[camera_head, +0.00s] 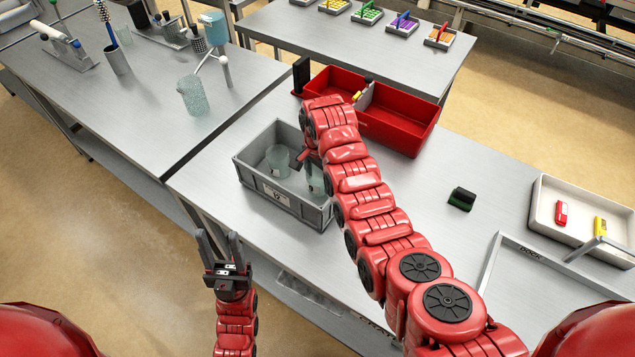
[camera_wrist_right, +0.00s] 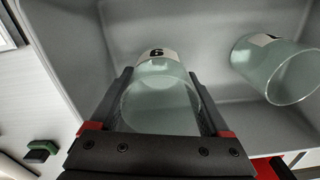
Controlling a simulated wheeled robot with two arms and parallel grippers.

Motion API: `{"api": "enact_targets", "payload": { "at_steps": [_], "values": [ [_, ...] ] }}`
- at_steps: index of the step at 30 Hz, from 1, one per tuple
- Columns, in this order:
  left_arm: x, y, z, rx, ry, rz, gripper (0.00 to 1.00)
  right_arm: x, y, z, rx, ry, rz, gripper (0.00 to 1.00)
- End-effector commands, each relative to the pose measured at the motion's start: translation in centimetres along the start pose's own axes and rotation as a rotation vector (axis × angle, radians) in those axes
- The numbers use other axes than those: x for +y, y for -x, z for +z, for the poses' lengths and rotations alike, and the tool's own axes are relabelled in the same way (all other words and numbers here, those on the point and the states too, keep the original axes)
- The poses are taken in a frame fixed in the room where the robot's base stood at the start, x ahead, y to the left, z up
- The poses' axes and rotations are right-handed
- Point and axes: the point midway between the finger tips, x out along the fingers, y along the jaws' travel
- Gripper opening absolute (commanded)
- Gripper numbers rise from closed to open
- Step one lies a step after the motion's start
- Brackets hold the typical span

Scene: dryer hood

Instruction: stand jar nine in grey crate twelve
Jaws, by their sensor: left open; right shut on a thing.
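The grey crate (camera_head: 246,177), labelled 12, stands on the near metal table; its inside fills much of the right wrist view (camera_wrist_right: 215,110). My right gripper (camera_head: 312,165) reaches down into it, shut on a clear greenish glass jar (camera_wrist_right: 160,100). This jar also shows in the head view (camera_head: 317,186), partly hidden by the gripper. Its label digit looks like a 9 or a turned 6. I cannot tell whether its base touches the crate floor. Another glass jar (camera_head: 278,160) is in the crate beside it, also in the wrist view (camera_wrist_right: 272,68). My left gripper (camera_head: 220,246) is open and empty, off the table's front edge.
A red two-compartment bin (camera_head: 400,128) stands behind the crate. A green-black block (camera_head: 461,198) and a white tray (camera_head: 575,232) with small items lie to the right. Another glass jar (camera_head: 193,95) stands on the left table. The table between crate and block is partly under my right arm.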

Motion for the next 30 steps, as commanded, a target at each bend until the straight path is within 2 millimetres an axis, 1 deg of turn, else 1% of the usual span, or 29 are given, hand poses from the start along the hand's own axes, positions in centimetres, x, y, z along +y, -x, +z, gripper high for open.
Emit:
{"api": "enact_targets", "payload": {
  "at_steps": [1,3,7,14,17,18,20,21,28,30],
  "values": [
    [0.0,-0.6,-0.1,0.0,0.0,0.0,0.5,0.0,-0.2,0.0,-0.001,0.0,0.001,0.26],
    [-0.1,-1.0,-0.2,0.0,0.0,0.0,0.5,0.1,-1.1,0.0,-0.003,0.0,0.007,0.26],
    [-0.1,-1.3,-0.2,0.0,0.0,0.0,0.5,0.1,-2.2,0.0,-0.001,0.0,0.003,0.26],
    [-0.1,-1.1,-0.2,0.0,0.0,0.0,0.5,0.0,-2.5,0.0,0.0,0.0,0.0,0.26],
    [0.0,-0.7,-0.1,0.0,0.0,0.0,0.5,0.0,-2.8,0.0,0.0,0.0,0.0,0.26],
    [0.0,-0.7,-0.1,0.0,0.0,0.0,0.5,0.0,-2.9,0.0,0.0,0.0,0.0,0.82],
    [0.0,-0.8,-0.1,0.0,0.0,0.0,0.5,0.0,-2.7,0.0,0.0,0.0,0.0,0.93],
    [0.0,-0.8,-0.1,0.0,0.0,0.0,0.5,0.0,-2.7,0.0,0.0,0.0,0.0,1.0],
    [0.0,-0.9,-0.1,0.0,0.0,0.0,0.5,0.0,-2.6,0.0,0.0,0.0,0.0,1.0],
    [-0.1,-1.2,-0.2,0.0,0.0,0.0,0.5,0.0,-2.3,0.0,0.0,0.0,0.0,1.0]
  ]
}}
